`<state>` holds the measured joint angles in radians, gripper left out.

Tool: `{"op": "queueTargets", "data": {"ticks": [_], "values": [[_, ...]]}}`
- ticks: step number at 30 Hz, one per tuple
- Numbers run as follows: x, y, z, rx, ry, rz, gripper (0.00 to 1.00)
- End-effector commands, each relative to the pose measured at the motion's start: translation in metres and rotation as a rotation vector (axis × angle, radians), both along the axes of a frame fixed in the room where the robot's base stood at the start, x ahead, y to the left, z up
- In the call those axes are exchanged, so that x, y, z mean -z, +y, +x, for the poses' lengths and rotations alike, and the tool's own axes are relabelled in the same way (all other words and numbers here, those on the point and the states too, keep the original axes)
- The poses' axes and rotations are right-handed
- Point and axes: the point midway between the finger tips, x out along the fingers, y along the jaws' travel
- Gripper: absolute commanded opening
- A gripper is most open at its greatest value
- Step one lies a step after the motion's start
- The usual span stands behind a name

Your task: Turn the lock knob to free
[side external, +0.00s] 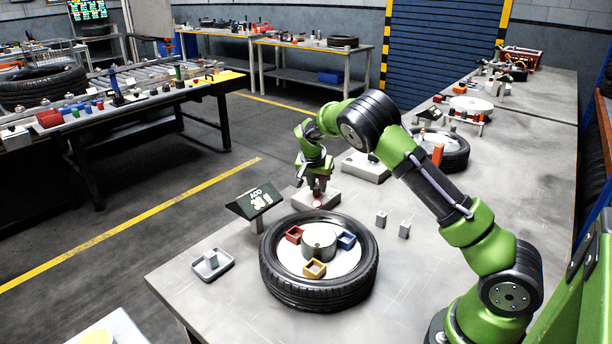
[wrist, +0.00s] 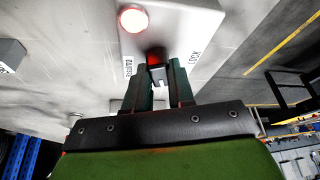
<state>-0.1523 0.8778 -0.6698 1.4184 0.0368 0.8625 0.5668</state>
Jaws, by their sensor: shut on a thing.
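My gripper (side external: 317,189) points down at a pale box on the table in the side external view. In the wrist view my gripper (wrist: 158,78) has its two dark green fingers shut on the lock knob (wrist: 156,72), a small dark grip with a reddish part behind it. The knob sits on the pale control box (wrist: 185,22), between a "LOCK" label on the right and another label on the left, too small to read surely. A lit red-white lamp (wrist: 132,19) is on the same box. In the side external view the fingers hide the knob.
A tyre (side external: 275,278) holding a white disc with red, blue and yellow trays stands in front of the box. A dark sign (side external: 256,200) stands at the left. Two small grey blocks (side external: 381,219) lie right of the tyre. A grey tray (side external: 212,264) lies near the left edge.

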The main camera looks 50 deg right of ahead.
Motion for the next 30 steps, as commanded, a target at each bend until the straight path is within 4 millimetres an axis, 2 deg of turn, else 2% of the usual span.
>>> {"op": "queueTargets", "data": {"ticks": [1, 2, 6, 15, 19, 23, 30], "values": [[0.004, 0.002, -0.002, 0.002, 0.009, 0.008, 0.00], [0.004, 0.002, -0.002, 0.002, 0.009, 0.008, 0.26], [0.003, 0.002, -0.002, 0.001, 0.007, 0.006, 0.48], [0.000, 0.001, -0.001, -0.001, 0.003, 0.002, 0.49], [-0.010, 0.005, -0.001, -0.003, -0.001, 0.001, 0.49], [-0.031, 0.014, -0.004, -0.003, -0.002, 0.003, 0.49], [-0.087, 0.036, -0.012, -0.004, -0.003, 0.004, 0.49]]}}
